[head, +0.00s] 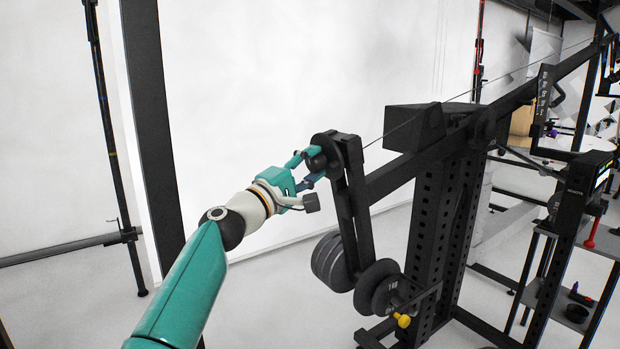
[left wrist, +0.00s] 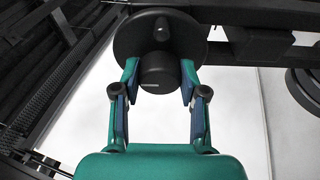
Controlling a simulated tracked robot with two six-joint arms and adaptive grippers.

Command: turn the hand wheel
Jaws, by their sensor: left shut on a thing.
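The hand wheel (head: 325,142) is a dark disc at the end of the black arm of the rig, in the middle of the head view. In the left wrist view the wheel (left wrist: 188,36) fills the top centre, with a thick dark cylindrical knob (left wrist: 158,72) standing out from it. My left gripper (head: 308,170), teal with dark blue finger pads, reaches it from the left. In the wrist view its fingers (left wrist: 159,88) lie on either side of the knob and are shut on it. The far side of the wheel is hidden. My right gripper is not in view.
Below the wheel hang dark weight plates (head: 330,262) on the black frame. A perforated black column (head: 440,225) stands to the right, and a thin cable runs up to the right. A dark post (head: 152,120) stands behind my arm.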

